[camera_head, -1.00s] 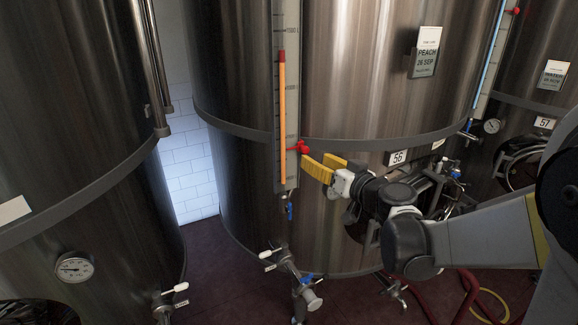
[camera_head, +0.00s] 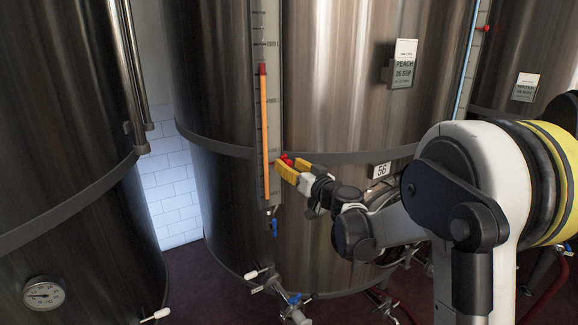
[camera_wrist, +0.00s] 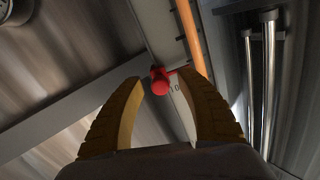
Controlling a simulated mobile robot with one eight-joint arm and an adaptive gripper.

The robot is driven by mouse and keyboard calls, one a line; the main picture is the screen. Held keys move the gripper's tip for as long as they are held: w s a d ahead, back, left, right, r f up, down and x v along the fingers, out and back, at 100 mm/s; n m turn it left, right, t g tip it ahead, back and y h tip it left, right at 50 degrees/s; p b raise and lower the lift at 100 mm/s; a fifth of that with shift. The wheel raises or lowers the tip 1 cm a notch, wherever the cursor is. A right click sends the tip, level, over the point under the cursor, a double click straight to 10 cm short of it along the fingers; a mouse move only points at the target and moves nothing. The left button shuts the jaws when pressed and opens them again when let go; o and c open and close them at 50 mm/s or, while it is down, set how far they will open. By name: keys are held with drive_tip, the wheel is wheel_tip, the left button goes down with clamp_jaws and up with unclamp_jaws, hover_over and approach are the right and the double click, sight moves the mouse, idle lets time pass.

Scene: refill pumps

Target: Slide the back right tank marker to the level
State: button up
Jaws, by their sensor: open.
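The red marker (camera_head: 286,159) sits low on the level gauge (camera_head: 268,35) of the tank numbered 56 (camera_head: 340,90). The orange liquid column (camera_head: 265,120) in that gauge rises well above the marker and ends at a red top (camera_head: 262,69). My gripper (camera_head: 285,168) has yellow fingers and is at the marker's height, right in front of it. In the wrist view the marker (camera_wrist: 160,80) shows between the open fingertips (camera_wrist: 161,82), not clasped. Whether a finger touches it I cannot tell. The fingers partly cover the marker in the head view.
A blue-handled valve (camera_head: 274,228) hangs below the gauge. A dark steel tank (camera_head: 60,100) with a dial (camera_head: 43,294) stands at left. A Peach sign (camera_head: 403,63) is on the tank. Another tank with a blue-filled gauge (camera_head: 467,55) stands at right.

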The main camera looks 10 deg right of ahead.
sight(289, 161)
clamp_jaws()
wheel_tip(289, 161, up, 26)
drive_tip(key=p, duration=1.3)
drive_tip(key=shift+f, duration=0.15)
unclamp_jaws()
drive_tip(key=v, duration=1.2)
